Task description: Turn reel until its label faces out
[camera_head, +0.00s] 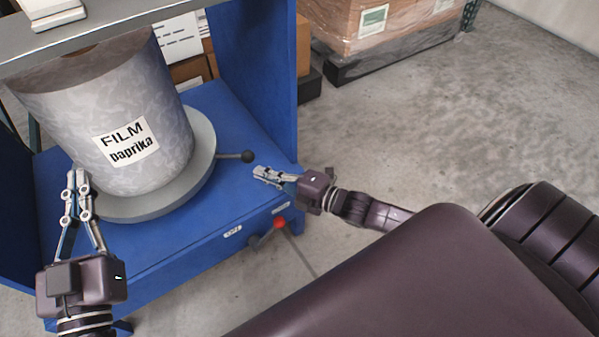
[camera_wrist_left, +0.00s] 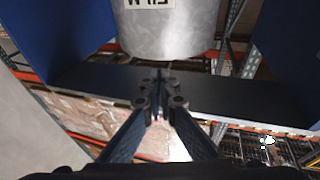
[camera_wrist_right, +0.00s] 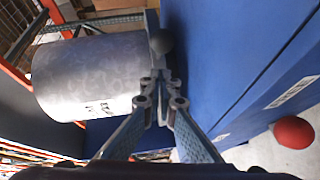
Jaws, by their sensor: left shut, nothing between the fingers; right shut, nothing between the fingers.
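The reel (camera_head: 150,110) is a large grey film roll standing upright on a round grey turntable (camera_head: 203,165). Its white label (camera_head: 126,141) reads "FILM paprika" and shows on the side towards the head camera. The reel also shows in the left wrist view (camera_wrist_left: 160,38) and the right wrist view (camera_wrist_right: 90,75). A lever with a black knob (camera_head: 248,156) sticks out from the turntable to the right. My left gripper (camera_head: 77,178) is shut and empty, in front of the reel's lower left. My right gripper (camera_head: 262,173) is shut and empty, close to the knob; contact cannot be told.
The turntable sits on a blue cabinet (camera_head: 225,120) with an upright blue side panel. A red-knobbed lever (camera_head: 280,223) sticks out of its front. A grey shelf (camera_head: 90,40) overhangs the reel. A wrapped pallet load (camera_head: 385,25) stands behind; the floor at right is clear.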

